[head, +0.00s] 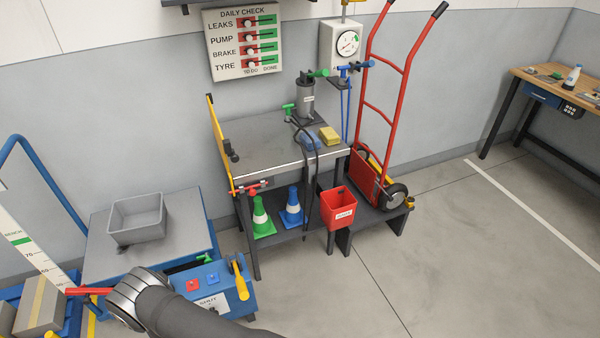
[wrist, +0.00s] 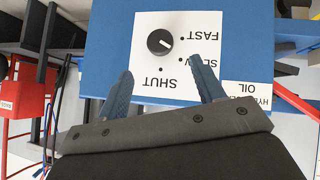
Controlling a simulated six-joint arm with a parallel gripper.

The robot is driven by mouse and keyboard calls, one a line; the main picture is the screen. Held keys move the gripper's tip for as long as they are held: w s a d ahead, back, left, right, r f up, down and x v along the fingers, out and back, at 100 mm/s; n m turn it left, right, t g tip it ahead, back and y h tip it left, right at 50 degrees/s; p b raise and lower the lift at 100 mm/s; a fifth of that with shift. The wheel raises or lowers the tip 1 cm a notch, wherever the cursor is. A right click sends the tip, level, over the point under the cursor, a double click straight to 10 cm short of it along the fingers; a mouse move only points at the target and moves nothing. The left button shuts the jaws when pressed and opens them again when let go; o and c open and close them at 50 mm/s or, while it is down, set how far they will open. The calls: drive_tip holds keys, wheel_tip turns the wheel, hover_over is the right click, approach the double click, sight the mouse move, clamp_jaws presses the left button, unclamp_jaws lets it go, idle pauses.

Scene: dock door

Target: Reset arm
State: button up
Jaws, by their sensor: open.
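My gripper (wrist: 161,76) is open and empty in the wrist view. Its two dark blue-grey fingers stand apart in front of a white dial plate (wrist: 205,78) marked SHUT, SLOW and FAST. A black knob (wrist: 160,42) on the plate lies beyond the fingertips; its white mark points toward the SLOW and FAST side, and I cannot tell which exactly. In the head view my dark grey arm reaches in at the lower left beside the blue box (head: 240,303) that carries this plate. My fingers cannot be made out there.
A blue cart with a grey bin (head: 137,218) stands behind my arm. A red lever (head: 88,291) is at its left. A grey bench (head: 265,147) with cones and a red bucket (head: 338,208) stands at the middle. Open floor (head: 460,260) lies right.

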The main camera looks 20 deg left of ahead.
drive_tip(key=x, duration=1)
drive_tip(key=s+d+r+g+y, duration=0.1)
drive_tip(key=s+d+r, duration=0.3)
drive_tip(key=r, duration=0.2)
drive_tip(key=s+d+r+m, duration=0.1)
drive_tip(key=s+d+r, duration=0.3)
drive_tip(key=r, duration=0.1)
drive_tip(key=shift+d+r+g+y, duration=0.2)
drive_tip(key=shift+r+g+y, duration=0.15)
drive_tip(key=shift+g+y, duration=0.05)
